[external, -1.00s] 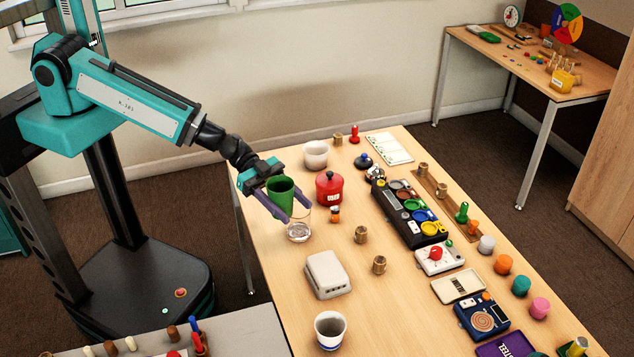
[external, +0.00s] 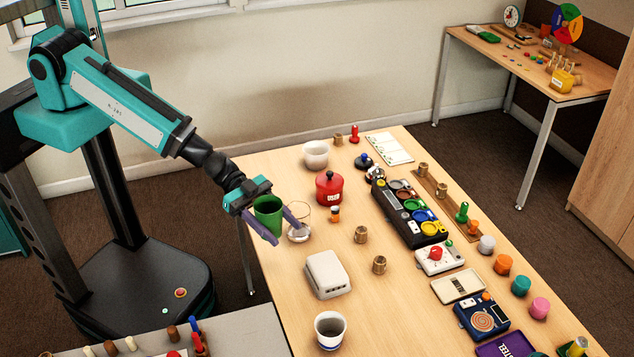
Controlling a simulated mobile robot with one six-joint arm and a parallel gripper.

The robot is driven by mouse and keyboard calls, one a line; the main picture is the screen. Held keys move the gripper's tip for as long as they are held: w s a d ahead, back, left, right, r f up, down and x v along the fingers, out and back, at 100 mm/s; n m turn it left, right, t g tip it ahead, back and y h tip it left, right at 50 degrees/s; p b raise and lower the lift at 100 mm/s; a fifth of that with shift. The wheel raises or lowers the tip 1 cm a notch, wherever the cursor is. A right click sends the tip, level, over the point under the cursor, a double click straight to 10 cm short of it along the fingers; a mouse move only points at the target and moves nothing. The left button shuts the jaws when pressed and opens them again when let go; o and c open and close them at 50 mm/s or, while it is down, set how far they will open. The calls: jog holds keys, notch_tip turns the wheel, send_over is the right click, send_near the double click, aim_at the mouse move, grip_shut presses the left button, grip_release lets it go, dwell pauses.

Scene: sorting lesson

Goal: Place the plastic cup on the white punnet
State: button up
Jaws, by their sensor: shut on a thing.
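My gripper (external: 277,227) is shut on a green plastic cup (external: 268,212). Its two purple fingers sit on either side of the cup, which looks upright and seems held above the left edge of the table. The white punnet (external: 327,274) is a pale, box-like thing that looks upside down, with its flat side up and nothing on it. It stands on the table below and to the right of my gripper, apart from it.
A clear glass (external: 299,226) stands just right of the cup, close to a finger.

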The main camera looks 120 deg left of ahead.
jog(key=shift+w+b, duration=0.15)
jog(key=shift+b, duration=0.15)
jog(key=shift+w+f+b, duration=0.2)
jog(key=shift+w+b, duration=0.15)
jog(key=shift+b, duration=0.3)
jog(key=w+b, duration=0.1)
jog(key=b, duration=0.2)
jog(key=w+b, duration=0.2)
jog(key=b, duration=0.2)
jog(key=w+b, duration=0.2)
jog(key=b, duration=0.2)
jog(key=shift+w+f, duration=0.2)
jog(key=shift+f, duration=0.05)
jog(key=shift+w+b, duration=0.2)
jog(key=shift+b, duration=0.5)
jog(key=w+b, duration=0.1)
jog(key=b, duration=0.3)
jog(key=shift+w+r, duration=0.2)
jog(key=shift+w, duration=0.15)
jog(key=shift+w+a+f+p, duration=0.15)
jog(key=shift+w+p, duration=0.65)
jog(key=shift+w, duration=0.85)
jog(key=shift+w+f+p, duration=0.25)
jog(key=shift+w+p, duration=0.55)
jog(key=shift+w, duration=0.85)
